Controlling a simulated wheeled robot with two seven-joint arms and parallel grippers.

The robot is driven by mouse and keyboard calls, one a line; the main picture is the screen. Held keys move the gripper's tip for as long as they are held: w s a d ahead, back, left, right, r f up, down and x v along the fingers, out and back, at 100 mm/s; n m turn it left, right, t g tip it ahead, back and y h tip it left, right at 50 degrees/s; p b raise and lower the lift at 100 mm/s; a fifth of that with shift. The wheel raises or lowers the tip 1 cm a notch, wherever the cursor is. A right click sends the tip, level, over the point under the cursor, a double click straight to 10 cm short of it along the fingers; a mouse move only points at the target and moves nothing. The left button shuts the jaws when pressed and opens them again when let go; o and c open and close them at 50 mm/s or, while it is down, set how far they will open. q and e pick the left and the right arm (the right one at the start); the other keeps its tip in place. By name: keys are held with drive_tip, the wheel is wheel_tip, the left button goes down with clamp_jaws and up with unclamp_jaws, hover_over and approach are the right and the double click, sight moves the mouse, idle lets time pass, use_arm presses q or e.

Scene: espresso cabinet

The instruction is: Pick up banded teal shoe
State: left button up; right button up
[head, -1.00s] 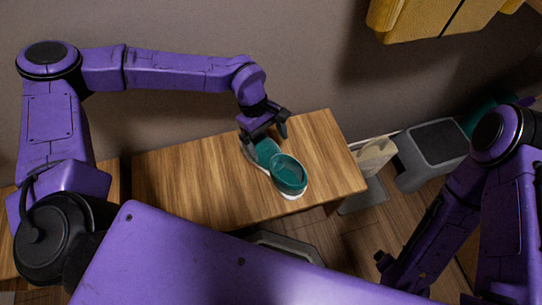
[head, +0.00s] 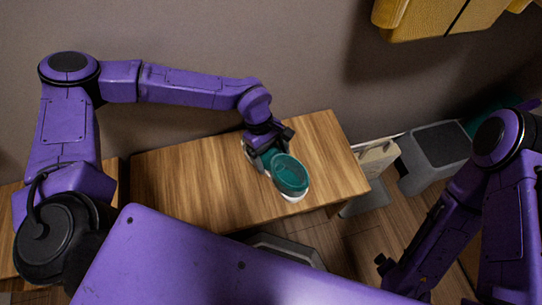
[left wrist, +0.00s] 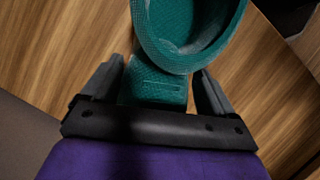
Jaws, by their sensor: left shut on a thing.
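The teal shoe (head: 289,173) with a white sole lies on the wooden table top (head: 200,185) near its right part. Its round opening faces up. My left gripper (head: 268,150) is down at the shoe's far, narrow end and is shut on it. In the left wrist view the teal shoe (left wrist: 158,80) runs between the two dark fingers of the left gripper (left wrist: 160,85), one on each side. The shoe appears to rest on the table. My right gripper (head: 382,262) is low at the right, away from the shoe; its fingers are too small to judge.
A grey step stool (head: 435,150) and a beige object (head: 377,160) stand on the floor right of the table. A yellow cabinet (head: 430,18) hangs at upper right. The left part of the table is clear. A wall stands behind it.

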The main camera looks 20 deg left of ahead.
sight(274, 154)
use_arm(q)
wheel_tip(274, 154, up, 3)
drive_tip(key=shift+r+p, duration=0.2)
drive_tip(key=shift+p, duration=0.4)
drive_tip(key=s+a+r+p, duration=0.2)
drive_tip(key=s+r+p, duration=0.7)
drive_tip(key=s, duration=0.5)
drive_tip(key=shift+r+p, duration=0.35)
drive_tip(key=shift+p, duration=0.05)
